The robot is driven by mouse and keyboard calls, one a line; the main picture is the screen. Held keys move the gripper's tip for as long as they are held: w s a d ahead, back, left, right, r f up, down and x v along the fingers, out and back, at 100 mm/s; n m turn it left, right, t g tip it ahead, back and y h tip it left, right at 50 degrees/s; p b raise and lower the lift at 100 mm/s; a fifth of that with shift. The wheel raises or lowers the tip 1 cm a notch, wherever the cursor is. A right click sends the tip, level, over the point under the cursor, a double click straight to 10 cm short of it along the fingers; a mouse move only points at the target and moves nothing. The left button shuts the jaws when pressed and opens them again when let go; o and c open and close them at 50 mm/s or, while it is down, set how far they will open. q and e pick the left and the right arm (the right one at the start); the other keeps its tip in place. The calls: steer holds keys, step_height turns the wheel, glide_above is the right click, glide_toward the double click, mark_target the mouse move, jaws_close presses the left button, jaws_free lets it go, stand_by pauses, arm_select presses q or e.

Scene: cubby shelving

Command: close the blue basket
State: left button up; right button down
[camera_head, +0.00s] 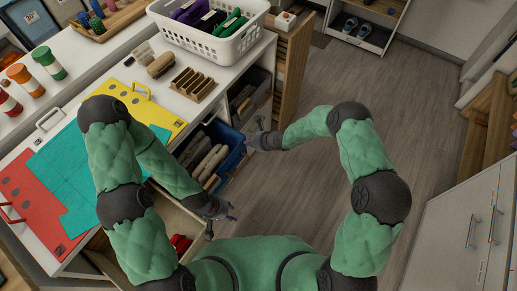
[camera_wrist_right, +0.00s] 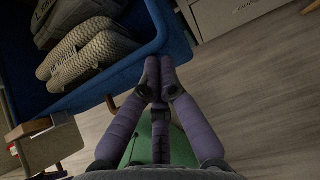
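The blue basket (camera_head: 236,156) is pulled part way out of a lower cubby under the counter in the head view. It holds several light rolled items. In the right wrist view, the basket's blue wall (camera_wrist_right: 176,42) and rolled textured items inside (camera_wrist_right: 88,55) fill the upper left. My right gripper (camera_head: 250,138) is close to the basket's outer end; its purple fingers (camera_wrist_right: 159,62) are together with nothing visible between them. I cannot tell whether they touch the wall. My left gripper (camera_head: 222,220) is lower, above the open drawer side, fingers apart and empty.
An open drawer (camera_head: 178,220) with red items is near my left gripper. A wooden door or panel (camera_head: 292,70) stands open beyond the basket. A white basket (camera_head: 213,38) sits on the counter. The wooden floor (camera_head: 290,190) right of the basket is clear.

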steer(key=w+a, duration=0.6)
steer(key=a, duration=0.2)
steer(key=shift+w+a, duration=0.2)
steer(key=shift+a, duration=0.2)
steer(key=shift+r, duration=0.1)
steer(key=shift+r, duration=0.15)
steer(key=v, duration=1.1)
steer(key=shift+s+d, duration=0.3)
steer(key=shift+d, duration=0.1)
